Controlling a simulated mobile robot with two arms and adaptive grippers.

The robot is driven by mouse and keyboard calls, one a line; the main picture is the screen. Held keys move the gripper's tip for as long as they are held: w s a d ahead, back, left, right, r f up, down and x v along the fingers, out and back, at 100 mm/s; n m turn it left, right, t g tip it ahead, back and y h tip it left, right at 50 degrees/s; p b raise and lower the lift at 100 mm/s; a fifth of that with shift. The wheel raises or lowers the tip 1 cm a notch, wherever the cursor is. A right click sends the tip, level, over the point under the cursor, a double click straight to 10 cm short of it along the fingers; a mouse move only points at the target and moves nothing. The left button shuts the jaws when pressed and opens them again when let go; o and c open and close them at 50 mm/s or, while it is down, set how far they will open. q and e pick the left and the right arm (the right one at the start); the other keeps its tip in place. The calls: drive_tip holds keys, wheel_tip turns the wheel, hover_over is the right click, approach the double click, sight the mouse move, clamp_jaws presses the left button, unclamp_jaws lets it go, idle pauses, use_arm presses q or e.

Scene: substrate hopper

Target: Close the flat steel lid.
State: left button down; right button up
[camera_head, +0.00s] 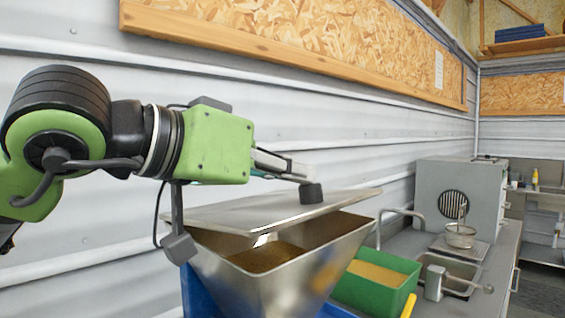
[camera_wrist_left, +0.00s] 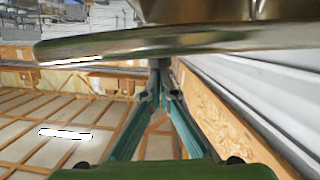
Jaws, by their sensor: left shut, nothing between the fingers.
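The flat steel lid (camera_head: 235,215) is partly open. It sits at a low tilt above the steel hopper (camera_head: 285,285), with a gap along the near side through which brown substrate (camera_head: 268,257) shows. My left gripper (camera_head: 311,192) is shut and empty, its dark fingertips at the lid's upper face; I cannot tell if they press on it. In the left wrist view the lid (camera_wrist_left: 200,42) crosses the top of the picture, and the closed fingertips (camera_wrist_left: 159,64) are right at it. My right gripper is not in view.
A green bin (camera_head: 375,287) with tan material stands right of the hopper. A grey counter (camera_head: 420,235) beyond carries a grey machine (camera_head: 458,195), a sink and a metal strainer (camera_head: 460,236). A corrugated wall (camera_head: 340,140) runs close behind the arm and lid.

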sight(309, 204)
use_arm(q)
drive_tip(key=shift+s+d+f+m+t+y+b, duration=0.2)
drive_tip(key=shift+f+m+b, duration=0.25)
drive_tip(key=shift+f, duration=0.45)
drive_tip(key=shift+s+d+f+m+t+y+b, duration=0.1)
drive_tip(key=shift+s+d+f+m+b, duration=0.1)
drive_tip(key=shift+f+m+b, duration=0.45)
drive_tip(key=shift+f+n, duration=0.25)
drive_tip(key=shift+n, duration=0.05)
drive_tip(key=shift+f, duration=0.15)
